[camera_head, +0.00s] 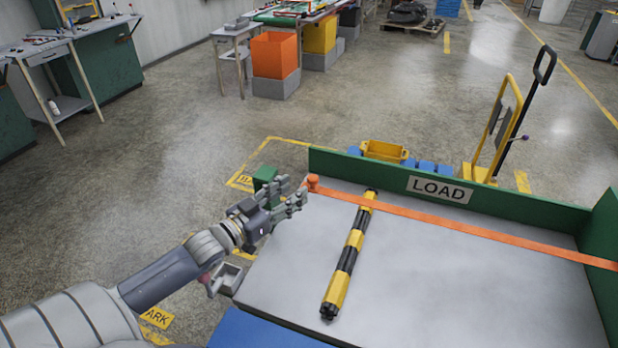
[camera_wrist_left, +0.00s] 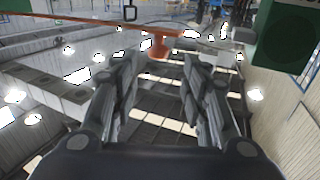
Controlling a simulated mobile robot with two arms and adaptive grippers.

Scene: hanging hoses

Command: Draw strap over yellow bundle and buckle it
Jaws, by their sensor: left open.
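The yellow-and-black bundle (camera_head: 345,268) lies lengthwise on the grey load bed (camera_head: 450,290). The orange strap (camera_head: 480,232) runs from the bed's right side across the bundle's far end; I cannot tell whether it touches the bundle. Its orange end piece (camera_head: 313,183) is near the bed's far left corner. My left gripper (camera_head: 303,195) is open, just left of this end. In the left wrist view, the end piece (camera_wrist_left: 158,47) appears beyond the open, empty fingers (camera_wrist_left: 160,72), and the strap (camera_wrist_left: 80,23) extends left. My right gripper is not in view.
A green wall (camera_head: 535,207) marked LOAD edges the bed's far side. A green block (camera_head: 265,174) stands behind my left gripper and a grey open holder (camera_head: 229,279) sits at the bed's left edge. A yellow bin (camera_head: 384,150) and trolley (camera_head: 495,130) stand beyond.

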